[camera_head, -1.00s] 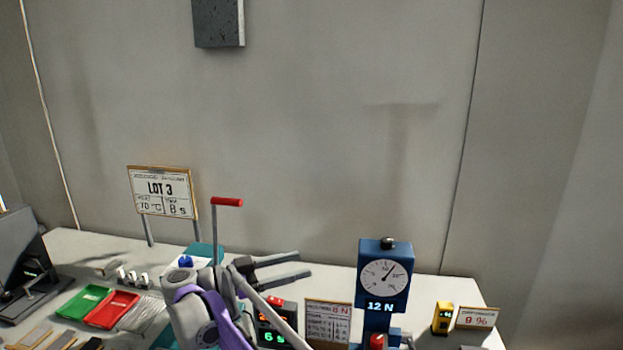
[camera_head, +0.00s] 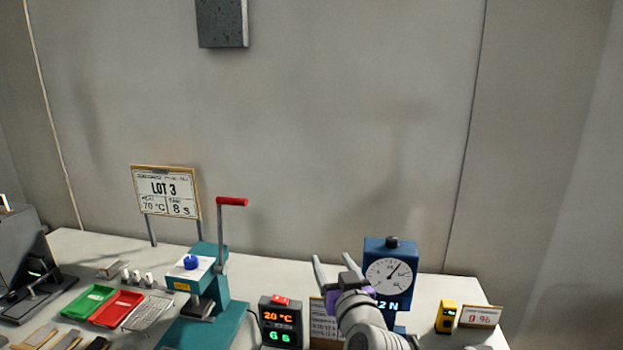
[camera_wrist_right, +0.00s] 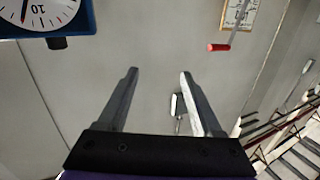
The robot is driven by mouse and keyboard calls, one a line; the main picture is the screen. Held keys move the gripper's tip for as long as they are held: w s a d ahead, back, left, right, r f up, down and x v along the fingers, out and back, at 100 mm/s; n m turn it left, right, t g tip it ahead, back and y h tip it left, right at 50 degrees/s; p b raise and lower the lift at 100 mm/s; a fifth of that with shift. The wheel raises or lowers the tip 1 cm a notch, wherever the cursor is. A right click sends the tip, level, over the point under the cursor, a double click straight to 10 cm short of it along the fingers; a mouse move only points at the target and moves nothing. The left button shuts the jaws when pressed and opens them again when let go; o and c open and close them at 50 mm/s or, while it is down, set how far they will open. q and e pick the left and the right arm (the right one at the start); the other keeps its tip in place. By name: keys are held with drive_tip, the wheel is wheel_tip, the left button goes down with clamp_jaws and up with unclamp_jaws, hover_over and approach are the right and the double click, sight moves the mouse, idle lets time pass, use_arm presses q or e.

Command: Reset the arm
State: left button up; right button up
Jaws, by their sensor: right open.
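My right gripper (camera_head: 334,268) is in front of the blue dial gauge in the head view, raised above the table with its fingers pointing up. In the right wrist view my right gripper (camera_wrist_right: 158,72) shows two spread fingers with nothing between them. It is open and empty. My right arm hides part of the gauge stand and of a small sign. My left gripper is not in view.
A teal press (camera_head: 207,290) with a red-handled lever stands left of my arm. A timer box (camera_head: 281,322), a blue dial gauge (camera_head: 389,271) and a yellow meter (camera_head: 446,317) stand on the white table (camera_head: 290,275). Green (camera_head: 90,301) and red trays (camera_head: 116,308) lie left.

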drive_tip(key=s+d+f+g+h, duration=0.1)
drive_tip(key=s+d+f+g, duration=0.2)
drive_tip(key=s+f, duration=0.6)
drive_tip(key=s+d+f+m+g+h, duration=0.1)
drive_tip(key=s+d+f+g, duration=0.3)
drive_tip(key=s+f, duration=0.5)
drive_tip(key=s+d+f+g+h, duration=0.1)
drive_tip(key=s+d+f+g, duration=0.3)
drive_tip(key=s+f, duration=0.6)
drive_tip(key=shift+s+d+m+h, duration=0.3)
drive_tip(key=shift+d+m, duration=0.1)
drive_tip(key=shift+d, duration=0.75)
